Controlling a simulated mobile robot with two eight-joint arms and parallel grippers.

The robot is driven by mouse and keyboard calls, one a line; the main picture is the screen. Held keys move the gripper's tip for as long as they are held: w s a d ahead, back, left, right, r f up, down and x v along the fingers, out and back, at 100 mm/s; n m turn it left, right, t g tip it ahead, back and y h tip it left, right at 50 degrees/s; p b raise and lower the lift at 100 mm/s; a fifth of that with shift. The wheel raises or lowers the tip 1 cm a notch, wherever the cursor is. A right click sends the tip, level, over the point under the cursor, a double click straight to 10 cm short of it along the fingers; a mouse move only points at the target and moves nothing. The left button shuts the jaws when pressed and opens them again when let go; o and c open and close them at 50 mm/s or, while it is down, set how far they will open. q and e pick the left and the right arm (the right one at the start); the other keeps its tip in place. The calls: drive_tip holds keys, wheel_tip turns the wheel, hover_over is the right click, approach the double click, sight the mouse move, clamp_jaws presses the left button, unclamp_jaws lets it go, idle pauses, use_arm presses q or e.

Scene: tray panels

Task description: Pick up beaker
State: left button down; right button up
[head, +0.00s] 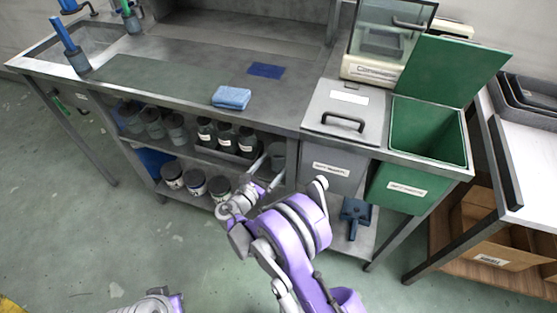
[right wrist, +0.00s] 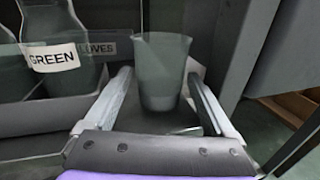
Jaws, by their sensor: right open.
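A clear, greyish beaker (right wrist: 162,70) stands upright on the under-bench shelf. In the head view the beaker (head: 278,154) shows small at the shelf's right end, partly behind my gripper. My right gripper (head: 270,172) reaches into the shelf opening. Its jaws are open, and in the right wrist view the gripper (right wrist: 160,82) has one finger on each side of the beaker, with the beaker between and beyond them. Whether a finger touches the glass I cannot tell. Part of my left arm shows at the bottom edge of the head view; its gripper does not show.
Bottles labelled GREEN (right wrist: 52,50) stand in a tray left of the beaker. A bench post (right wrist: 245,50) rises close on the right. A blue cloth (head: 231,97) and a green bin (head: 428,130) are above. The floor in front is clear.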

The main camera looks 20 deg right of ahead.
sight(272, 159)
drive_tip(key=shift+w+d, duration=0.3)
drive_tip(key=c, duration=1.1)
drive_tip(key=shift+r, duration=0.25)
drive_tip(key=shift+r+p, duration=0.55)
drive_tip(key=shift+r, duration=0.95)
drive_tip(key=p+v, duration=0.1)
drive_tip(key=v, duration=1.7)
